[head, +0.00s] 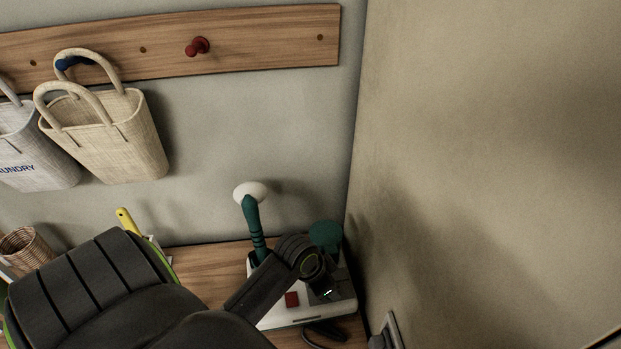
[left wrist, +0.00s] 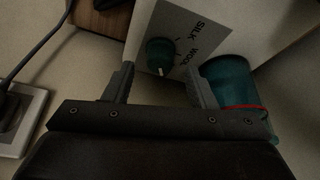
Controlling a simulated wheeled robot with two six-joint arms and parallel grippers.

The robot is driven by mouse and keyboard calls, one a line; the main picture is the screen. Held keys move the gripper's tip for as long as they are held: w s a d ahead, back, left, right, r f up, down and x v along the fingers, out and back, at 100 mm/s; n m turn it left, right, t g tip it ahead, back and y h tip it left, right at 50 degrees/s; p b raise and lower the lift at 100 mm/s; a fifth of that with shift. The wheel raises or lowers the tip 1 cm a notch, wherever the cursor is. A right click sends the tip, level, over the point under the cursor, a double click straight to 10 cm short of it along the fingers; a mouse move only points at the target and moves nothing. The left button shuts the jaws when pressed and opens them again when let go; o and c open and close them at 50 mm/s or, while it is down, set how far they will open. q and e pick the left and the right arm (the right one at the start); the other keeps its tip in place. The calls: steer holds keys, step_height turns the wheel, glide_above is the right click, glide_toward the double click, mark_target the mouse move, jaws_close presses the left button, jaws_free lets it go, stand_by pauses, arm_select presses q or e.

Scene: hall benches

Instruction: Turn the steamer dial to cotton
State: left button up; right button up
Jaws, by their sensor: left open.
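The steamer (head: 290,322) is a white unit on the wooden bench by the corner, with a red button (head: 292,299) and a teal tank (head: 325,234). Its teal dial (left wrist: 160,51) shows in the left wrist view on a grey panel with the words SILK and WOOL. A short white mark on the dial points down in that picture. No cotton label is readable. My left gripper (left wrist: 159,74) is open, its fingers on either side of the dial and apart from it. In the head view my left gripper (head: 327,292) hides the dial. My right gripper is not in view.
The teal tank (left wrist: 232,82) stands close beside my right-hand finger in the wrist view. A wall socket (left wrist: 22,118) with a dark cord is at left there. A teal handle (head: 253,225) with white head rises behind my arm. Bags (head: 120,140) hang from a peg rail (head: 260,45).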

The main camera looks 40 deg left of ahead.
arm_select(q)
steer(key=v, duration=1.4)
steer(key=shift+r, duration=0.25)
steer(key=shift+s, duration=0.1)
